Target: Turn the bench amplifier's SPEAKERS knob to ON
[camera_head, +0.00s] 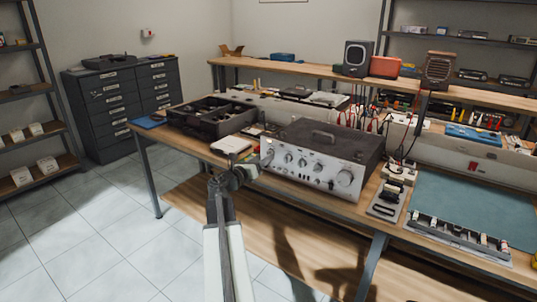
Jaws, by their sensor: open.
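The bench amplifier (325,143) stands on the wooden workbench. My gripper (262,163) is at the end of my arm, by the left end of the front panel. It is open. I cannot tell whether it touches a knob. The arm hides part of the bench edge.
A black parts tray (212,117) and a small light box (231,145) lie left of the amplifier. A small device (388,198) and a green mat (470,205) lie to its right. A raised shelf (310,70) runs behind. Tiled floor (105,215) is clear at left.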

